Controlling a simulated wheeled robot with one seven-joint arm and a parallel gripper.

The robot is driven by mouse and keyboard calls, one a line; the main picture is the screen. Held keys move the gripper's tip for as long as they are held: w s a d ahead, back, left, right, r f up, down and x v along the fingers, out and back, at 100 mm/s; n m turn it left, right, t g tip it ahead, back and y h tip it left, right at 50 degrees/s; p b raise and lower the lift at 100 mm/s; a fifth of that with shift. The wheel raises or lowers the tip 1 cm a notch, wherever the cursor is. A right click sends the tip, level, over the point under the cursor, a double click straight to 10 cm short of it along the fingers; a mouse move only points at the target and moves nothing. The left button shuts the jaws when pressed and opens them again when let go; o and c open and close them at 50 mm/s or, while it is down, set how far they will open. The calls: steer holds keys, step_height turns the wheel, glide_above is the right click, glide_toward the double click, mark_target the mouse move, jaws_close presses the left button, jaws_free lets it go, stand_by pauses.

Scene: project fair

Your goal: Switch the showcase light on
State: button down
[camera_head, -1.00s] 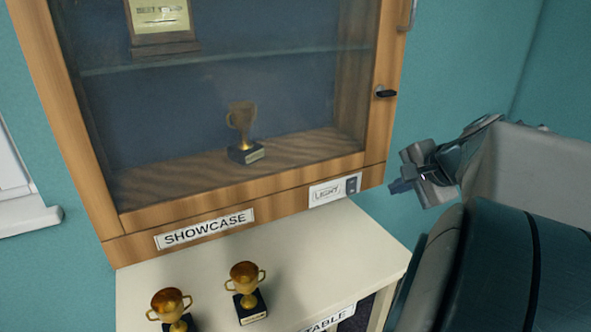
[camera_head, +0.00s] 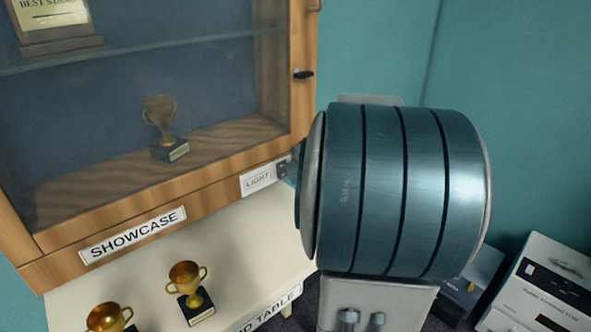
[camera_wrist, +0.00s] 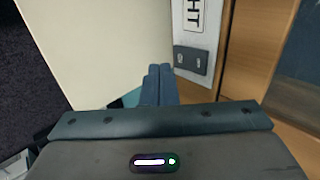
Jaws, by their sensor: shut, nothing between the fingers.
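The showcase (camera_head: 215,177) is a wooden cabinet with a closed glass front, and its inside looks dim. On its lower rail, at the right, sits a white LIGHT label (camera_head: 258,180) with a dark switch (camera_head: 282,170) at its right end. In the wrist view the dark switch plate (camera_wrist: 190,60) shows two small pale marks; which way it is set I cannot tell. My gripper (camera_wrist: 159,72) is shut and empty, its fingertips just beside the switch plate; I cannot tell whether they touch. In the head view my arm hides most of the gripper.
A cream table (camera_head: 232,258) below the showcase holds two gold trophies (camera_head: 188,290). Another trophy (camera_head: 162,125) and a plaque (camera_head: 55,22) stand behind the glass. A small dark handle (camera_head: 303,74) sticks out of the door frame. Boxes (camera_head: 545,285) stand at the lower right.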

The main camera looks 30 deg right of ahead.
steer(key=shift+w+a+f, duration=0.1)
steer(key=shift+w+a, duration=0.05)
steer(key=shift+w, duration=1)
steer(key=shift+w+t+b, duration=0.15)
steer(key=shift+t+b, duration=0.15)
steer(key=shift+b, duration=0.5)
steer(key=shift+r+p, duration=0.6)
steer(key=shift+r, duration=0.2)
